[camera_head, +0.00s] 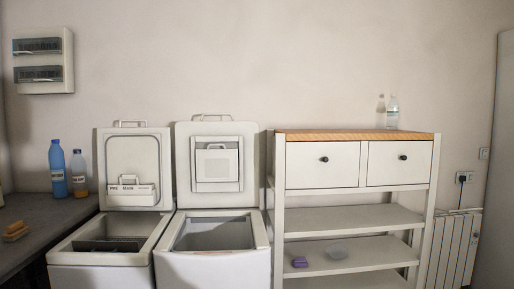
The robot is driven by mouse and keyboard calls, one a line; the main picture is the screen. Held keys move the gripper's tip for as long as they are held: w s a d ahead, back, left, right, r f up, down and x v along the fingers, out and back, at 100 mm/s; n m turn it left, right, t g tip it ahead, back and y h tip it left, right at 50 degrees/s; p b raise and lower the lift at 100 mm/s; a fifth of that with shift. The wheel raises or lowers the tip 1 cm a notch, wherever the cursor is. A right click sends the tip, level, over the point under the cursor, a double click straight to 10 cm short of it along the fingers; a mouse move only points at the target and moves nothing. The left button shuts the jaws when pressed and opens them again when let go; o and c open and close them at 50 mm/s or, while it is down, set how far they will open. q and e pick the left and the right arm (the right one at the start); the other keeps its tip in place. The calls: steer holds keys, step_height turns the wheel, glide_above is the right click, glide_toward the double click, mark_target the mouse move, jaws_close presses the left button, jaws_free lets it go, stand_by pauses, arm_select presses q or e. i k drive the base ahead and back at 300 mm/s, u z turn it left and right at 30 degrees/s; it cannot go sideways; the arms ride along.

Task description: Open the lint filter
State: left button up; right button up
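Two white top-loading machines stand side by side with their lids raised. The left machine (75,258) has a lid (133,164) with a white labelled tray with a handle (131,191) on its inside. The right machine (213,268) has a lid (217,132) with a framed square panel on its inside; a white piece with a handle and dark printing (217,164), possibly the lint filter, sits upright within that frame. I cannot tell for sure which piece is the lint filter. Neither gripper is in view.
A dark counter (45,222) at the left holds a blue bottle (58,168), an orange-and-grey bottle (79,173) and a brush-like item (15,231). A white shelf unit with drawers (352,164) stands close at the right, with a clear bottle (392,112) on top.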

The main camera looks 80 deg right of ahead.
mark_target(212, 165)
steer(key=z, duration=1.95)
steer(key=i, duration=1.3)
steer(key=u, duration=0.1)
